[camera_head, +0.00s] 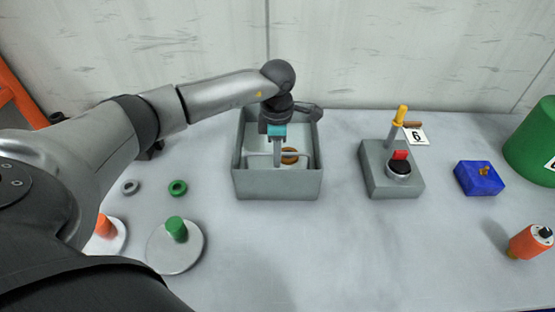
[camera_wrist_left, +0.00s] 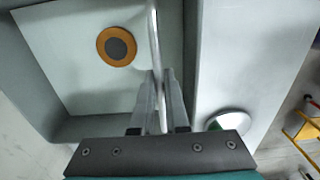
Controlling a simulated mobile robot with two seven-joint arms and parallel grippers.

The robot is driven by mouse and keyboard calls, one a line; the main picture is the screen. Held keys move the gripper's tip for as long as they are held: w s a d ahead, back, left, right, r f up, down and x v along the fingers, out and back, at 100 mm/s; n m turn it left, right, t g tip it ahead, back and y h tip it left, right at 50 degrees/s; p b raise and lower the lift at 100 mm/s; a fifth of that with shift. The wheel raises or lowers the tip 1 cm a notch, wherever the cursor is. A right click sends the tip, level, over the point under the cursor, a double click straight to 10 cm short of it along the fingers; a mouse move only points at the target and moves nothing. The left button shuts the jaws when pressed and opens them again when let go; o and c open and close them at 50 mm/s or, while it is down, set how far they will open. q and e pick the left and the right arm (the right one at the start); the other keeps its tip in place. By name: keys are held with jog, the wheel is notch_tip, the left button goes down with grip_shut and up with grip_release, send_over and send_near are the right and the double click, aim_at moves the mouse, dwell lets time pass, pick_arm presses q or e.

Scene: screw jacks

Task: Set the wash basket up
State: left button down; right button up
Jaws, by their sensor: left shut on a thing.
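A grey open-topped tank (camera_head: 277,187) stands at the back middle of the table. Inside it is a pale flat piece, which looks like the wash basket (camera_head: 254,145), with a thin bar handle (camera_head: 250,155) across it. An orange-brown ring with a grey centre (camera_wrist_left: 117,46) lies on the pale floor, beside the handle. My left gripper (camera_head: 277,160) reaches down into the tank from above. In the left wrist view its fingers (camera_wrist_left: 160,105) are shut on the handle bar (camera_wrist_left: 153,50). Whether the basket is lifted off the tank floor I cannot tell. My right gripper is not in view.
Left of the tank lie a grey ring (camera_head: 130,187), a green ring (camera_head: 178,187) and a disc with a green peg (camera_head: 177,230). To the right are a lever box (camera_head: 391,170), a blue block (camera_head: 479,178), an orange cylinder (camera_head: 530,241) and a green bin (camera_head: 535,140). The front middle is clear.

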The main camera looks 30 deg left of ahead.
pick_arm(q)
jog(key=shift+w+r+p, duration=0.2)
jog(key=shift+r+p, duration=1.15)
jog(key=shift+r, duration=1.05)
jog(key=shift+s+r+p, duration=0.15)
jog(key=shift+r+p, duration=0.15)
jog(key=shift+r, duration=0.15)
jog(key=shift+r+p, duration=0.35)
jog(key=shift+p, duration=0.05)
jog(key=shift+r, duration=0.35)
jog(key=shift+s+r+p, duration=0.1)
jog(key=shift+r+p, duration=0.9)
jog(key=shift+r, duration=0.05)
jog(key=c, duration=0.7)
grip_release()
